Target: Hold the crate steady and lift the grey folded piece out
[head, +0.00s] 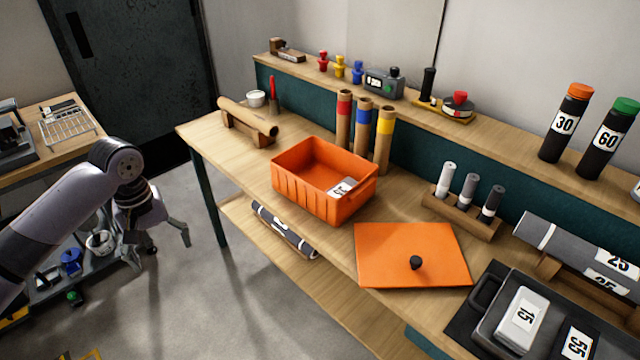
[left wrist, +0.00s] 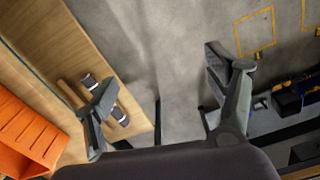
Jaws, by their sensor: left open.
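The orange crate (head: 318,196) stands open on the wooden table, near its front edge. Inside it, a small piece with a white label (head: 343,188) shows against the right inner wall; most of its body is hidden. The crate also shows at the left edge of the left wrist view (left wrist: 28,135). My left gripper (head: 160,248) is open and empty, off the table to the left of the crate, over the floor. Its two spread fingers show in the left wrist view (left wrist: 160,88) with nothing between them. My right gripper is in neither view.
An orange lid (head: 400,250) with a black knob lies right of the crate. Tall tubes (head: 362,125) stand close behind the crate. A brown roll (head: 248,117) rests on a stand to its left. A dark tray (head: 482,310) holds labelled pieces at the right front.

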